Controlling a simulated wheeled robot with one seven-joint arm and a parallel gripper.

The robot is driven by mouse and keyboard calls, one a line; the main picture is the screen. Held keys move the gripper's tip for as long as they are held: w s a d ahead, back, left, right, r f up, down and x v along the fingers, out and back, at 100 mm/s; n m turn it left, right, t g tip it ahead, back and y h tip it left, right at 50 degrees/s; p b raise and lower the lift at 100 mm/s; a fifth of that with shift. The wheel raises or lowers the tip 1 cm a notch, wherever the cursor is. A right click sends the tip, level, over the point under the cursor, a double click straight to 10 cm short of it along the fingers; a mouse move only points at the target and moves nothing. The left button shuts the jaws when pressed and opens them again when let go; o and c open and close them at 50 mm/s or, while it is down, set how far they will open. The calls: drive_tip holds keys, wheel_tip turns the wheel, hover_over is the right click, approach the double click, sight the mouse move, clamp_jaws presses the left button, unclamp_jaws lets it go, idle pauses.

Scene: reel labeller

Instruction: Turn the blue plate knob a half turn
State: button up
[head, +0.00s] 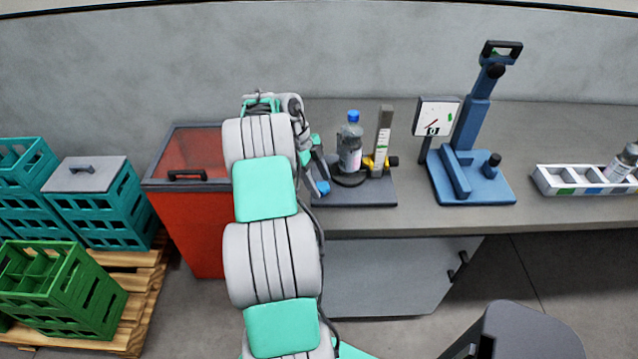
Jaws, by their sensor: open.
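The labeller has a dark base (375,194) on the grey bench, with a round dark plate (346,180) on it. A bottle (349,153) with a blue cap stands upright on the plate. The blue plate knob (322,188) shows at the left front of the plate, partly hidden by my gripper. My gripper (318,172) is open, with its grey fingers right above and beside the knob. I cannot tell whether they touch it. My arm hides the left end of the base.
An upright grey post (383,140) with a yellow part (374,163) stands right of the bottle. A red bin (190,220) is left of my arm.

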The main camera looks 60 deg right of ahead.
drive_tip(key=shift+f, duration=0.1)
clamp_jaws()
idle(0.7)
